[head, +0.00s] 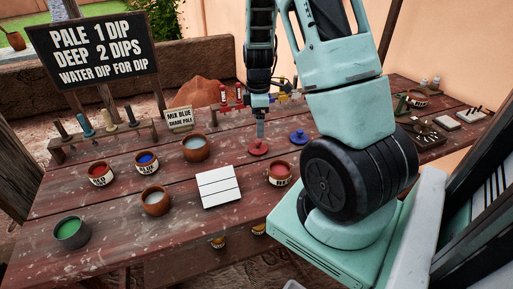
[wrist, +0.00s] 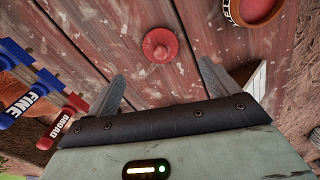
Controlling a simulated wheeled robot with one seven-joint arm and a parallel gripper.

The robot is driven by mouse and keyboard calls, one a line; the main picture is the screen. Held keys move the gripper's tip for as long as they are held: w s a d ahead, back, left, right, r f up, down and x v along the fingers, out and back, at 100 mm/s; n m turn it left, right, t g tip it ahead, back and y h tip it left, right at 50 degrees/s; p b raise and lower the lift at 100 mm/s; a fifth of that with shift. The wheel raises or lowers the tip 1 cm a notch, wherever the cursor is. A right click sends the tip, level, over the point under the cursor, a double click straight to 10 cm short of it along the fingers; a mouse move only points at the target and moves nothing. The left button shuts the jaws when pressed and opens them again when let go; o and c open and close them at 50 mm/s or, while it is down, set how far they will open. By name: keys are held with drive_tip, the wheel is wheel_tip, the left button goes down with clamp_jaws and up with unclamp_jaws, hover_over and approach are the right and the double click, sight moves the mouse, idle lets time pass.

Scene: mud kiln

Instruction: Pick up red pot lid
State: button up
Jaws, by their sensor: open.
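The red pot lid (head: 258,149) is a flat red disc with a small knob and lies on the wooden table near its middle. In the wrist view the lid (wrist: 160,46) lies beyond the fingertips, roughly centred between them. My gripper (head: 260,132) points down just above the lid in the head view. In the wrist view my gripper (wrist: 162,72) shows two spread fingers with nothing between them. The lid looks apart from the fingers.
A blue lid (head: 298,137) lies just right of the red one. A labelled pot of red (head: 279,174), a white panelled board (head: 220,187) and a clay bowl (head: 196,148) stand nearby. Brush holders (wrist: 35,95) show at left in the wrist view.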

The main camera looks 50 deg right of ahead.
sight(257, 141)
wheel_tip(257, 141, down, 4)
drive_tip(key=shift+r, duration=0.1)
drive_tip(key=shift+w+a+f+p, duration=0.1)
drive_tip(key=shift+f+p, duration=0.2)
drive_tip(key=shift+f, duration=1.1)
drive_tip(key=shift+a+f+p, duration=0.1)
drive_tip(key=shift+f+p, duration=0.2)
drive_tip(key=shift+f, duration=1.1)
drive_tip(key=c, duration=1)
